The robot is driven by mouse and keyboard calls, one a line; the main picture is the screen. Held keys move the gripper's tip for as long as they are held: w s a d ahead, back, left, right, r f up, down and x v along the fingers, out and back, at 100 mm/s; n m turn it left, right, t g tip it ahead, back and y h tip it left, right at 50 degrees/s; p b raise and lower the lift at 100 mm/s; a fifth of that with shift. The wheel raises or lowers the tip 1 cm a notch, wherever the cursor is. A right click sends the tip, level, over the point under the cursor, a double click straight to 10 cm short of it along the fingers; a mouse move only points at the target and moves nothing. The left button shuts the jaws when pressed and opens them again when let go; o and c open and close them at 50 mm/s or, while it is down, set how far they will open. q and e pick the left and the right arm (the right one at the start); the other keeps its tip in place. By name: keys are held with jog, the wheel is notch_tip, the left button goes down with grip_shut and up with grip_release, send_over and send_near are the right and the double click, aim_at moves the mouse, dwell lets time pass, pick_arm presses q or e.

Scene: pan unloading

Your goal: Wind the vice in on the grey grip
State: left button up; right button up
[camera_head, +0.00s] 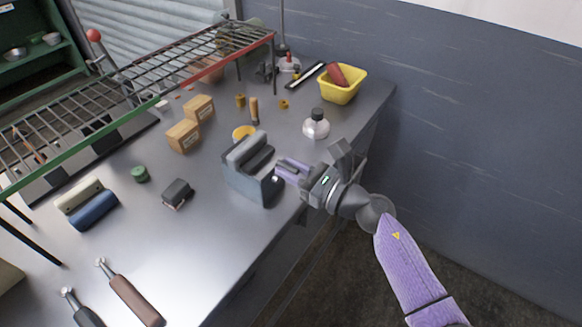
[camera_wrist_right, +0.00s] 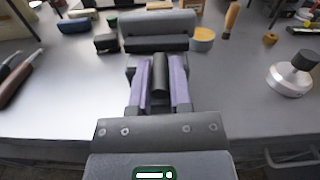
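The vice (camera_head: 240,181) is a blue-grey block with two upright jaws, standing near the table's right edge. A dark slot shows between its jaws, which also appear at the top of the right wrist view (camera_wrist_right: 158,22). My right gripper (camera_head: 284,170) is at the vice's right side, beside the table edge. In the right wrist view its purple fingers (camera_wrist_right: 161,82) lie on both sides of a dark grey grip (camera_wrist_right: 160,72) and appear to touch it. The grip's far end, toward the vice, is hard to make out. My left gripper is not in view.
Two cardboard boxes (camera_head: 184,136), a small dark block (camera_head: 176,193) and a wire rack (camera_head: 150,80) are to the left.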

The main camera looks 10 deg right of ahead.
grip_shut()
jog(key=shift+d, duration=0.1)
jog(key=m, duration=0.1)
jog(key=w+m, duration=0.1)
jog(key=m, duration=0.1)
jog(key=d+m, duration=0.1)
jog(key=m, duration=0.1)
jog(key=shift+w+f, duration=0.15)
jog(key=shift+f, duration=0.2)
jog(key=m, duration=0.3)
jog(key=d+f+m, duration=0.1)
jog(key=shift+w+f+m, duration=0.1)
jog(key=shift+w+m, duration=0.3)
jog(key=m, duration=0.1)
jog(key=f+m, duration=0.1)
jog(key=m, duration=0.1)
jog(key=shift+w+d+f+m+b, duration=0.2)
jog(key=shift+m+b, duration=0.1)
jog(key=shift+b, duration=0.1)
jog(key=m, duration=0.2)
jog(key=f+m, duration=0.1)
jog(key=m, duration=0.1)
jog(key=shift+f, duration=0.2)
jog(key=shift+a+f+m, duration=0.1)
jog(key=shift+f+m, duration=0.2)
jog(key=shift+m, duration=0.65)
jog(key=shift+f+m, duration=0.3)
jog(key=shift+m, duration=0.65)
jog(key=shift+s, duration=0.1)
